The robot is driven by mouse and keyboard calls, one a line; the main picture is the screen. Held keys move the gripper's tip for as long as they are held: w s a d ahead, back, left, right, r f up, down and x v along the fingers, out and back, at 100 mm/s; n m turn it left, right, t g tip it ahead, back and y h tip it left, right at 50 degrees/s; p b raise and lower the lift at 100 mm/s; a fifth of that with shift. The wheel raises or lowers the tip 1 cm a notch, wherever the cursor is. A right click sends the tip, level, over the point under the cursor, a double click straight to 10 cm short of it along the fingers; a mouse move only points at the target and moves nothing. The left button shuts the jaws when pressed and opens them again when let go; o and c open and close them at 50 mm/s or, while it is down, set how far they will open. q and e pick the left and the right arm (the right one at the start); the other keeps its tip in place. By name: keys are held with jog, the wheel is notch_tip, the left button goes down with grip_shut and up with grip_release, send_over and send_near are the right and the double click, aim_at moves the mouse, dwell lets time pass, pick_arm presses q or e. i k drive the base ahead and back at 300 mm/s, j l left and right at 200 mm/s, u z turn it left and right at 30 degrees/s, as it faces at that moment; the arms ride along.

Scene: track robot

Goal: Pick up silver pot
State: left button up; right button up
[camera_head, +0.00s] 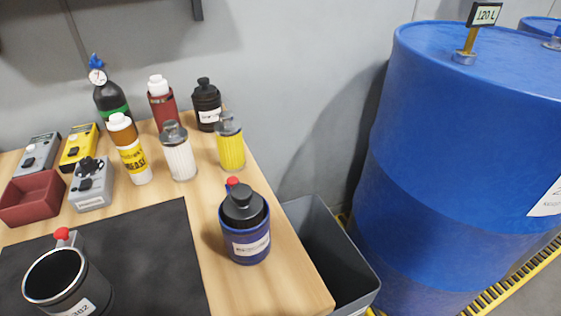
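An open, dark-walled pot (95,294) with a bright silver rim stands at the bottom left, on or beside the black mat; the frame's bottom edge cuts it off. It has a white label, and a grey handle with a red ball behind it. This rim is the most silver part I see on any pot; I cannot tell for sure that it is the silver pot. A blue pot (233,249) with a black lid and a red ball behind it stands near the table's right edge. Neither of my grippers shows in the view.
The wooden table (278,284) carries a black mat (160,250). Bottles and canisters, including a yellow canister (231,152), stand at the back. Small meters and a red tray (32,211) are at left. A grey bin (335,252) and blue barrel (440,140) stand right of the table.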

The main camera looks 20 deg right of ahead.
aim_at(62, 282)
jog(key=k+j, duration=0.35)
jog(key=k, duration=0.15)
jog(key=k+j, duration=0.3)
jog(key=k, duration=0.2)
jog(key=k+j, duration=0.35)
jog(key=k, duration=0.15)
